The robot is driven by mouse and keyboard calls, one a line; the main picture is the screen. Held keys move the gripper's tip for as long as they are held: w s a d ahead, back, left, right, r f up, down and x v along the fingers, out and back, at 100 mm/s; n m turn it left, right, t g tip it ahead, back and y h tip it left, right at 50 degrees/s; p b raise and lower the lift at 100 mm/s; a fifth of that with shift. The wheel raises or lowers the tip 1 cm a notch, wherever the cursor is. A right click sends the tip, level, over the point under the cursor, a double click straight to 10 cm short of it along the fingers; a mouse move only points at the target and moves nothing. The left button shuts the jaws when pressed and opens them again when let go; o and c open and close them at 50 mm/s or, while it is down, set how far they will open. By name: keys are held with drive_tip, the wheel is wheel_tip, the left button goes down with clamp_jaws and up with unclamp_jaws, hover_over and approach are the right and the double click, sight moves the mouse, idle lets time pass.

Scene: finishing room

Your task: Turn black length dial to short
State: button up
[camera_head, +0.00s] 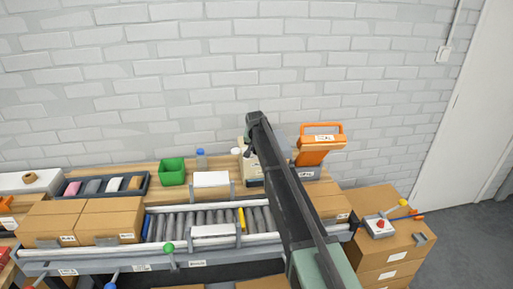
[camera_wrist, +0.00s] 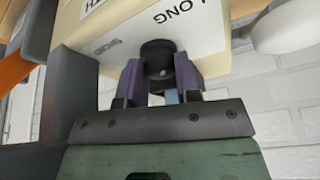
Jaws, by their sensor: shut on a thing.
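The black length dial (camera_wrist: 157,50) is a round knob on the face of a cream machine (camera_wrist: 105,27) in the wrist view. The word LONG is printed on the face near the dial, tilted in this view. My gripper (camera_wrist: 160,68) has its two purple fingers on either side of the dial, shut on it. The dial's pointer setting cannot be made out. In the head view, the cream machine (camera_head: 247,167) is mostly behind my arm, and the dial and gripper are hidden there.
An orange-handled device (camera_head: 318,142) stands right of the machine. A roller conveyor (camera_head: 190,222) with cardboard boxes (camera_head: 110,218) runs in front. A white brick wall is behind.

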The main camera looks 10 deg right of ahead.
drive_tip(key=shift+d+n+y, duration=0.1)
drive_tip(key=shift+n+y, duration=0.8)
drive_tip(key=shift+n, duration=1.3)
drive_tip(key=o, duration=0.9)
drive_tip(key=shift+o, duration=0.2)
drive_tip(key=p+v, duration=1)
drive_tip(key=shift+s+r, duration=0.2)
drive_tip(key=shift+r, duration=0.1)
